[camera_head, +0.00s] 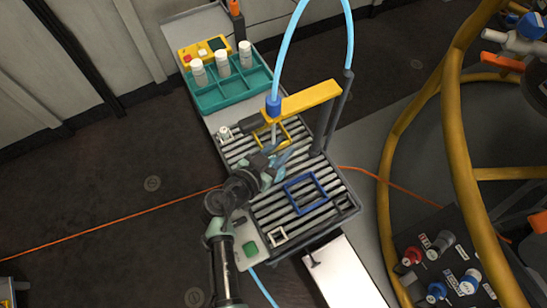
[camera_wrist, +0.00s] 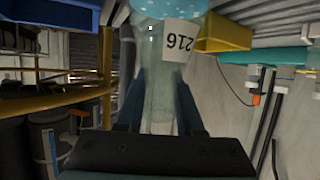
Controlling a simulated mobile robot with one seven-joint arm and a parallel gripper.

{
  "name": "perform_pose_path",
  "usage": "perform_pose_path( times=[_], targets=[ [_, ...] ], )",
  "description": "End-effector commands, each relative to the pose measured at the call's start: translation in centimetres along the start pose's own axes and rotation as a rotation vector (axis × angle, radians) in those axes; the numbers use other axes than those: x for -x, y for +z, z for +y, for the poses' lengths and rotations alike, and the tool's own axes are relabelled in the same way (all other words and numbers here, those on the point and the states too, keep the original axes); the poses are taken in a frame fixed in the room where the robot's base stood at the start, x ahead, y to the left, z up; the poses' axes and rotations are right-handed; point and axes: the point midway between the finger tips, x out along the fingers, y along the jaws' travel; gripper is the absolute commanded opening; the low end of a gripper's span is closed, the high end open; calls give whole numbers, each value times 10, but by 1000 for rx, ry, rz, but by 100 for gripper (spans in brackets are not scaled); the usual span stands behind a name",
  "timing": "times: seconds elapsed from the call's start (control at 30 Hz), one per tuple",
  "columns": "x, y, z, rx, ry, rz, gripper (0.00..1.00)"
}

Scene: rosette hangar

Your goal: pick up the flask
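The flask (camera_wrist: 158,85) is clear glass with a white label reading 216 and speckled pale blue at its far end. In the wrist view its narrow part lies between the two blue-grey fingers of my gripper (camera_wrist: 161,88), with no clear gap on either side. In the head view my gripper (camera_head: 273,165) is low over the slatted grey rack (camera_head: 265,208). Pale blue glass shows at the fingers there, but the flask is small and mostly hidden by my wrist. I cannot tell whether it touches the rack.
A yellow arm (camera_head: 308,98) holds a blue nozzle (camera_head: 273,106) with a pale blue hose above the rack. A yellow square frame (camera_head: 291,140) and a blue one (camera_head: 305,194) lie on the slats. A teal tray (camera_head: 218,96) with white-capped bottles stands behind. Yellow pipes (camera_head: 448,110) rise at right.

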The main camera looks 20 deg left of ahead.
Motion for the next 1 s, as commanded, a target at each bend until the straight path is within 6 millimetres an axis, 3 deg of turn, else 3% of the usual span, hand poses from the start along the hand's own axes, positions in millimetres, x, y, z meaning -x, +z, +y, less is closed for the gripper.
perform_pose_path(
  times=[0.03, 0.13, 1.0],
  targets=[
    [0, 0, 0, 0, 0, 0, 17],
    [0, 0, 0, 0, 0, 0, 0],
    [0, 0, 0, 0, 0, 0, 0]
  ],
)
